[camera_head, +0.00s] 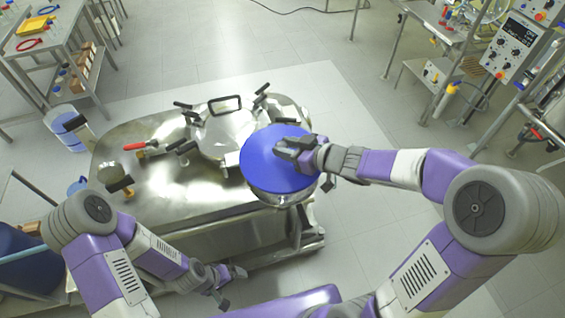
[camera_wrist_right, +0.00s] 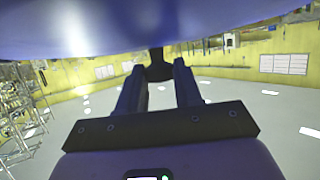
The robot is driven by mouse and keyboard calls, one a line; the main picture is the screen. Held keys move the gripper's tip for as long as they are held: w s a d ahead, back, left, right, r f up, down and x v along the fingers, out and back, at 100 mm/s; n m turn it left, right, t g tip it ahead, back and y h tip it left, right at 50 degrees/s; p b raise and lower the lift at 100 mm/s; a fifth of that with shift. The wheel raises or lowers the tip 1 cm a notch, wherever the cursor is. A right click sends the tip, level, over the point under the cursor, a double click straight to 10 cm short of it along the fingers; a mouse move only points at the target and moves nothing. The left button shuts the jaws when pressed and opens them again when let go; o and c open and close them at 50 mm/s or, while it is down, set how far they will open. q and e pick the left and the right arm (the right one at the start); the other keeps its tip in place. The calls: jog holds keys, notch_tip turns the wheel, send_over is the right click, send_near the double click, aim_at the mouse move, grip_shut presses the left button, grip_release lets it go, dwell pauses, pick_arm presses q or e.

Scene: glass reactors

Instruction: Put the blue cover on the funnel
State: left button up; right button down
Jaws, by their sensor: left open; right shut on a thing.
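The blue cover (camera_head: 265,168) is a round blue disc in the head view. It lies over the top of the metal funnel (camera_head: 283,199), whose lower rim and side show beneath its front edge. From above I cannot tell whether the cover rests on the funnel or hangs just over it. My right gripper (camera_head: 287,150) is shut on the cover's handle near its upper right part. In the right wrist view the cover (camera_wrist_right: 100,30) fills the top, and the fingers (camera_wrist_right: 158,75) close on a dark handle. My left gripper (camera_head: 228,284) is open and empty, low in front of the steel table.
The steel table (camera_head: 130,150) carries a clamped round lid (camera_head: 225,130) beside the funnel and a red-handled valve (camera_head: 137,146). A control panel (camera_head: 515,45) stands on a rack at right. A blue drum (camera_head: 25,262) is at lower left. Floor behind the table is clear.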

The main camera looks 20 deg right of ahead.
aim_at(287, 165)
notch_tip(287, 165, down, 7)
jog(key=shift+f+b, duration=0.15)
jog(key=shift+b, duration=1.1)
jog(key=shift+f, duration=0.2)
jog(key=c, duration=0.8)
grip_release()
